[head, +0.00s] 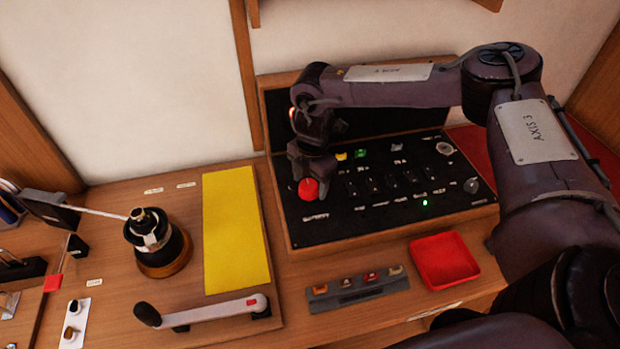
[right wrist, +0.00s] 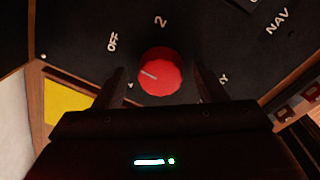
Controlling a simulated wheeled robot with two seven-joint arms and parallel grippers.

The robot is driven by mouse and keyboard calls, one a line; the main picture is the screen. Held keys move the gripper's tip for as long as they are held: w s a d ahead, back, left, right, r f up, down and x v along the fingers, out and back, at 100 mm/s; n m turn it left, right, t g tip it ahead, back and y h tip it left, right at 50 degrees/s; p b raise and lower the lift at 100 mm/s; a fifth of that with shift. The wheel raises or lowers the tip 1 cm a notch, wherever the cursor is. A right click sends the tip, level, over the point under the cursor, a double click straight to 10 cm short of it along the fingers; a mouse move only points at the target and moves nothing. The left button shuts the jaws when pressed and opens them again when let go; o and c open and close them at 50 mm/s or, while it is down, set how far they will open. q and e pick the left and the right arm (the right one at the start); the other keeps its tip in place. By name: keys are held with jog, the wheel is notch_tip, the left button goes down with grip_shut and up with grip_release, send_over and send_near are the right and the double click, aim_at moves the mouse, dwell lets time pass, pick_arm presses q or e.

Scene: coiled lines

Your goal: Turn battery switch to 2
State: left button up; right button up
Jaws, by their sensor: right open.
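The battery switch is a round red knob (head: 308,189) at the left front of the black panel (head: 350,226). In the right wrist view the knob (right wrist: 163,80) has a white line pointing left, below the OFF label (right wrist: 113,42) and near a small mark. The label 2 (right wrist: 160,20) is above the knob, away from the line. My right gripper (head: 309,176) is over the knob. In the right wrist view its open fingers (right wrist: 160,72) stand on either side of the knob, with a gap on both sides. My left gripper is not in view.
Other switches and a green light (head: 425,203) are right of the knob.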

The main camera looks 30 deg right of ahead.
jog(key=c, duration=1)
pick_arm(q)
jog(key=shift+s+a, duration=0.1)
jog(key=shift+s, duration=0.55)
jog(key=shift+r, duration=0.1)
pick_arm(e)
jog(key=shift+r, duration=0.1)
jog(key=m+p, duration=0.4)
jog(key=m, duration=0.2)
jog(key=shift+s+a+r, duration=0.1)
jog(key=shift+s, duration=0.05)
jog(key=m+p, duration=0.3)
jog(key=shift+m, duration=0.3)
pick_arm(q)
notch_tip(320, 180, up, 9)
jog(key=p, duration=0.2)
pick_arm(e)
jog(key=shift+m+h, duration=0.3)
jog(key=shift+m, duration=0.9)
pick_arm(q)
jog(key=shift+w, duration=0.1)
